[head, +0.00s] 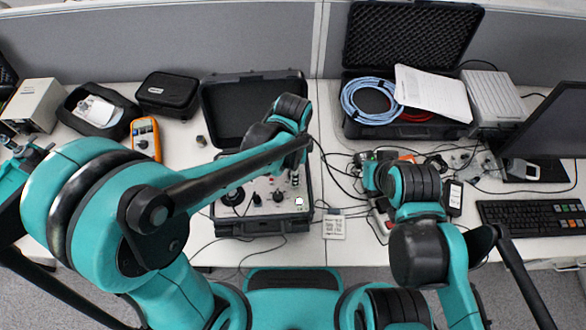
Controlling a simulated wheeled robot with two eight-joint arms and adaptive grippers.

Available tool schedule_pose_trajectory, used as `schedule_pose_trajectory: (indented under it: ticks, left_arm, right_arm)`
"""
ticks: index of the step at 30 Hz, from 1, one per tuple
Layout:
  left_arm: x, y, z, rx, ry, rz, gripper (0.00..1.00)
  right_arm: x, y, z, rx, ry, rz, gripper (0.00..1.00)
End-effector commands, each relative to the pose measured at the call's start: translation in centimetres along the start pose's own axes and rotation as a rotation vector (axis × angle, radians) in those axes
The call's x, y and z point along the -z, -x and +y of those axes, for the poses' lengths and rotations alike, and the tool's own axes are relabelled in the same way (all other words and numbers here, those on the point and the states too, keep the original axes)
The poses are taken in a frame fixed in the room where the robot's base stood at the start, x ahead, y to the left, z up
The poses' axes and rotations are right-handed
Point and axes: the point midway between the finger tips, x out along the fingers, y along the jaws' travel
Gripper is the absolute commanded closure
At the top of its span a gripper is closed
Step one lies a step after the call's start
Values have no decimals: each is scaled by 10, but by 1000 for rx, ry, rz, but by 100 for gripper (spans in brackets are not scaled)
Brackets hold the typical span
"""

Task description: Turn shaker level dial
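The shaker is an open black case (217,228) with a light grey control panel, left of centre on the bench. A large round black part (233,196) sits at the panel's left. Small dark dials (278,197) stand along its front part; which one is the level dial is too small to read. My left gripper (295,179) points down over the panel's right side, small and partly hidden by its own arm. I cannot tell whether it touches a dial or how far its fingers are apart. My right gripper (372,174) is right of the case, its fingers not clear.
The shaker's raised lid (255,110) stands behind the panel. An orange meter (146,139) and black pouches lie left. An open case with blue cable (368,100) and papers (433,92) is at the back right. A keyboard (531,217) lies far right. Loose cables cross the bench.

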Motion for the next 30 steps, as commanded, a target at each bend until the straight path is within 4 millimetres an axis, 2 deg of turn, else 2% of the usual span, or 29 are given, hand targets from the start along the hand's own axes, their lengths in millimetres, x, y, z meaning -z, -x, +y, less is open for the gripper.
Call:
schedule_pose_trajectory:
  ticks: [7, 10, 24, 30]
  left_arm:
    - [0, 2, 0, 0, 0, 0, 54]
    - [0, 11, 0, 0, 0, 0, 54]
    - [0, 101, 0, 0, 0, 0, 54]
    - [0, 118, 0, 0, 0, 0, 54]
  right_arm:
    - [0, 0, 0, 0, 0, 0, 100]
    - [0, 0, 0, 0, 0, 0, 100]
    - [0, 0, 0, 0, 0, 0, 100]
    - [0, 0, 0, 0, 0, 0, 100]
